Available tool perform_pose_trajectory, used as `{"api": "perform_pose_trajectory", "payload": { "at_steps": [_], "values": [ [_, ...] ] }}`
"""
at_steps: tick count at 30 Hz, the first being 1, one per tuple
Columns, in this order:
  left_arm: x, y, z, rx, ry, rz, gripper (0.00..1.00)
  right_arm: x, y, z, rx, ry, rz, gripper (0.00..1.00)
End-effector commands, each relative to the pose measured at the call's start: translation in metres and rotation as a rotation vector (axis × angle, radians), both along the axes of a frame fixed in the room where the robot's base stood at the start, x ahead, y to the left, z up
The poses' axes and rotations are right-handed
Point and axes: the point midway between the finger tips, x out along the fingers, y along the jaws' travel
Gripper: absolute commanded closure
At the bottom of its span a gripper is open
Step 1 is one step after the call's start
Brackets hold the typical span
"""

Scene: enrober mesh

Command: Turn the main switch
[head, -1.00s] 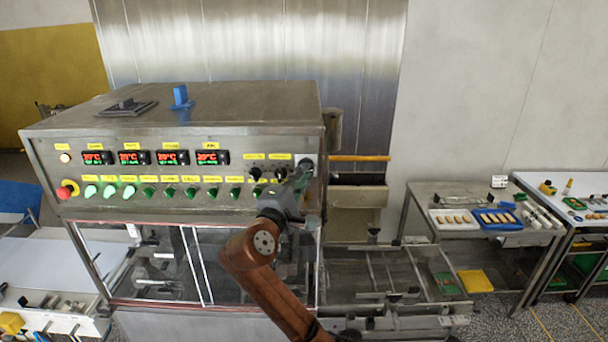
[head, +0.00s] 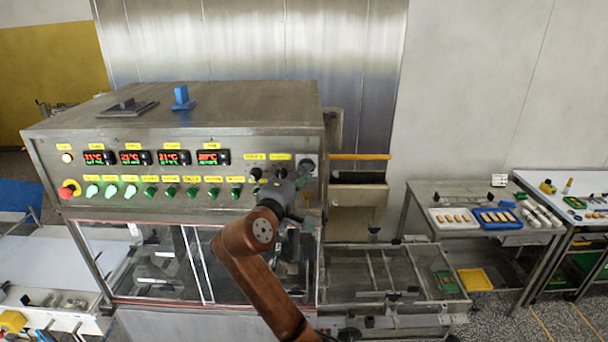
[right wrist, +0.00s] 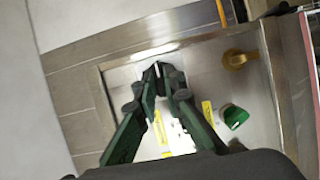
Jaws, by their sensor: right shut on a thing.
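The machine's control panel (head: 110,175) faces me. The main switch (head: 308,163) sits at its upper right end, on a light plate, mostly hidden behind my right gripper. My right gripper (head: 299,178) is at the switch, its arm coming up from below. In the right wrist view, the dark green fingers of this gripper (right wrist: 165,80) are drawn together at the switch on the panel face. The part between the fingertips is largely hidden, so the switch's angle cannot be told. My left gripper is not in view.
A yellow knob (right wrist: 237,58) and a green knob (right wrist: 233,117) are close to the fingers. A red emergency button (head: 68,189) is at the panel's far left. Lit temperature displays (head: 130,157) line the panel. Tables with trays (head: 452,218) stand at the right.

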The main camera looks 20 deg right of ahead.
Motion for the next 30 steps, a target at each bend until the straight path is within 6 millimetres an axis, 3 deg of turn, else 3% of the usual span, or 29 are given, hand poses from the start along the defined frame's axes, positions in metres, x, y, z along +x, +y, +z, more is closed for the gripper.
{"api": "perform_pose_trajectory", "payload": {
  "at_steps": [3,4,11,22,30],
  "values": [
    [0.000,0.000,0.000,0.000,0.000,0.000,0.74,0.000,0.000,-0.002,0.003,0.004,0.000,1.00],
    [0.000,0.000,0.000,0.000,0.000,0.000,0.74,0.000,0.000,-0.002,0.003,0.004,0.000,0.89],
    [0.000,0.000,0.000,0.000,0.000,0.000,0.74,0.000,0.000,-0.001,0.002,0.002,0.000,0.73],
    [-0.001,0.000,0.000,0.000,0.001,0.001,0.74,-0.005,0.005,-0.001,0.001,0.001,0.001,0.73],
    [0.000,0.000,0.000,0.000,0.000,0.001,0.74,-0.043,0.036,0.000,0.003,0.000,0.004,0.73]
  ]
}}
